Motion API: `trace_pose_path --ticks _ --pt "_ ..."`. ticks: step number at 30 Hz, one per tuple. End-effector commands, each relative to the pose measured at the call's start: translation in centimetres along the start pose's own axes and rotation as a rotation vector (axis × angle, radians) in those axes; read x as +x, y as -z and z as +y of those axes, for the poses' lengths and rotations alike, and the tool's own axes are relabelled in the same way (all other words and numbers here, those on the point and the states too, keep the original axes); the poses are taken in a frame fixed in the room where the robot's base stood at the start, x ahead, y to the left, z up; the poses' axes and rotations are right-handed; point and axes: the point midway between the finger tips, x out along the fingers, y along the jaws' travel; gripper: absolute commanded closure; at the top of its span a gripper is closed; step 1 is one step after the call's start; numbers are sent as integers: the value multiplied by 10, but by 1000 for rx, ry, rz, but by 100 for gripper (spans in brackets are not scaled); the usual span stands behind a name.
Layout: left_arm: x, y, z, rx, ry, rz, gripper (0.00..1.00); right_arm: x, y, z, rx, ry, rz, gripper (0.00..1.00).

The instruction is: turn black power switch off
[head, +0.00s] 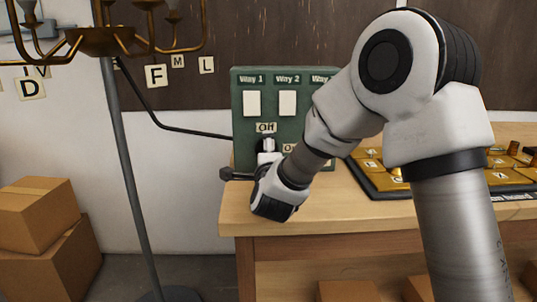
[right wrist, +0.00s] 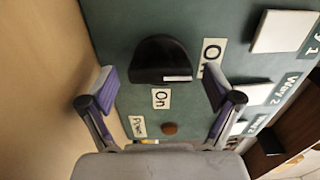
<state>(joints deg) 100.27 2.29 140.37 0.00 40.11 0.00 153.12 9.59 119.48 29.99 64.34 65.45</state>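The black power switch (right wrist: 162,58) is a dark half-round knob on the green panel (head: 243,106). A white mark (right wrist: 178,78) shows on its lower right edge in the right wrist view, near the "On" label (right wrist: 161,98). The "Off" label (right wrist: 211,55), partly cut by my finger, is on its right there; in the head view the "Off" label (head: 266,128) is above the knob area. My right gripper (right wrist: 160,85) is open, its fingers apart on either side of the knob's lower area. Contact cannot be told. My left gripper is out of view.
A "Power" label (right wrist: 139,126) and a round reddish-brown light (right wrist: 169,128) sit below the knob in the wrist view. The panel stands on a wooden table (head: 330,213). A brass lamp (head: 105,42) and cardboard boxes (head: 38,215) are on the left. A black tray (head: 372,182) is right.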

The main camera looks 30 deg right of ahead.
Motion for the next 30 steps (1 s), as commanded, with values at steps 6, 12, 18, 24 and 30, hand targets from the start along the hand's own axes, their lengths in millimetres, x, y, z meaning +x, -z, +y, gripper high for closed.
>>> trace_pose_path --ticks 6,12,18,24,30 --pt "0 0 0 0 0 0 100 -4 0 0 0 0 0 10" --pt "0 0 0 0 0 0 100 -40 -1 -1 -4 1 -2 10" --pt "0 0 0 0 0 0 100 -92 -1 -1 -6 3 -2 10" --pt "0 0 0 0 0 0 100 -118 -1 0 -2 1 -1 10" --pt "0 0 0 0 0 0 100 -120 0 0 1 -1 0 10"
